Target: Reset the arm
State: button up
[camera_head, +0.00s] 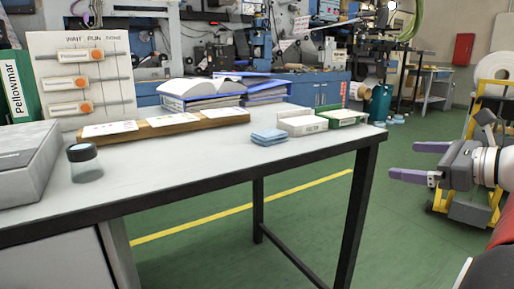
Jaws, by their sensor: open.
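My gripper (416,162) is at the right edge of the head view, beyond the table's right end. Its two purple-grey fingers point left and stand well apart, with nothing between them. It hangs over the green floor and touches nothing that I can see. Part of my white wrist shows behind it at the frame edge; the rest of the arm is mostly out of view.
A white table (190,173) with black legs fills the left and middle. It bears a slider board (113,65), a glass jar (86,172), blue cloths (269,136) and small boxes (302,125). A yellow cart with a white roll (496,72) stands behind my gripper.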

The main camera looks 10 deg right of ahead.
jog(key=s+a+f+n+g+h+p, duration=0.1)
jog(key=s+a+f+n+g, duration=0.2)
jog(key=a, duration=0.4)
jog(key=a+f+n+g+p, duration=0.1)
jog(key=a+f+n+g, duration=0.1)
jog(key=a+f+n, duration=0.3)
jog(key=s+a+f+n+g+h+p, duration=0.15)
jog(key=a+n, duration=0.25)
jog(key=a, duration=0.4)
jog(key=s+a+f+n+g+h+p, duration=0.1)
jog(key=s+a+f+n+h, duration=0.3)
jog(key=s+f+n, duration=0.4)
jog(key=shift+s+a+n+h, duration=0.35)
jog(key=shift+s+n, duration=0.5)
jog(key=shift+n, duration=2.95)
jog(key=shift+d, duration=0.1)
